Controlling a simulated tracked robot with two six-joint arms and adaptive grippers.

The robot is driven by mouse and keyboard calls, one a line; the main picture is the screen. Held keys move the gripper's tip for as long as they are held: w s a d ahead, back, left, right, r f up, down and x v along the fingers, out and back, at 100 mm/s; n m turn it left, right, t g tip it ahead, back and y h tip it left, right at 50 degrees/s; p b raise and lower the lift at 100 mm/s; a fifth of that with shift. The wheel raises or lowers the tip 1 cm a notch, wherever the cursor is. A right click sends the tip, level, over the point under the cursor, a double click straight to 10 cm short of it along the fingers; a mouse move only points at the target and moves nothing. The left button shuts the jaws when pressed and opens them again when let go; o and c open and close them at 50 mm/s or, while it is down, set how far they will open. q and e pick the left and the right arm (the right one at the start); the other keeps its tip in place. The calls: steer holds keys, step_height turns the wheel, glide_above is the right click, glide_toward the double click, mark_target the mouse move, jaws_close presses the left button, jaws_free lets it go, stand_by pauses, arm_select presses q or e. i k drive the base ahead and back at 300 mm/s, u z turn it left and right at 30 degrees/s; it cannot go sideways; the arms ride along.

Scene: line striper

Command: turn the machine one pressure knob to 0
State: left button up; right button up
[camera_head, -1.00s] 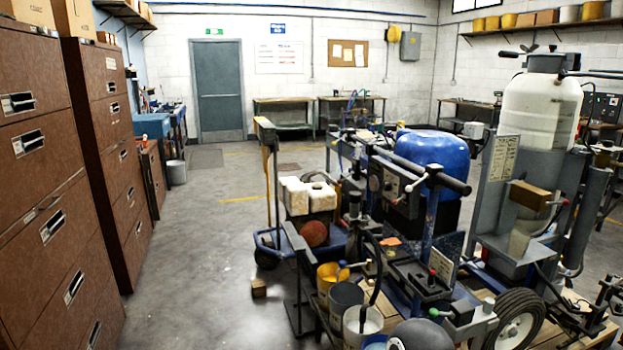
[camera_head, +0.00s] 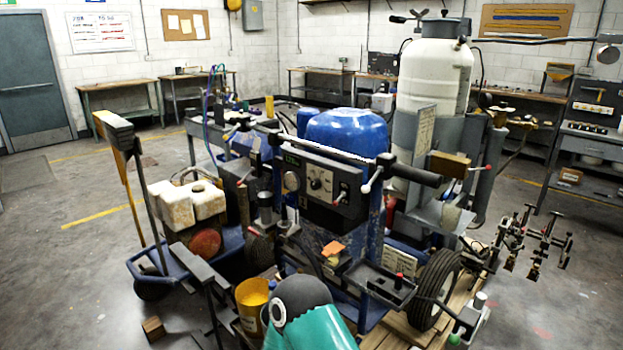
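A line striper with a blue rounded cover (camera_head: 345,132) stands in the middle of the head view. The markings and the knob setting are too small to read. I cannot tell from a label whether this is machine one. A black handle bar (camera_head: 415,173) reaches out to the right of the panel. Neither of my grippers can be made out in the view.
A striper with a white tank (camera_head: 433,75) stands behind to the right. A cart with white containers (camera_head: 190,205) is at left. A yellow bucket (camera_head: 252,300) and a wheel (camera_head: 435,290) crowd the front. Open floor (camera_head: 80,270) lies at left, with workbenches along the walls.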

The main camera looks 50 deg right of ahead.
mark_target(315, 184)
steer(key=z, duration=0.3)
steer(key=i, duration=0.85)
steer(key=z, duration=0.45)
steer(key=k, duration=0.85)
steer(key=z, duration=0.15)
steer(key=i, duration=0.85)
steer(key=u, duration=0.05)
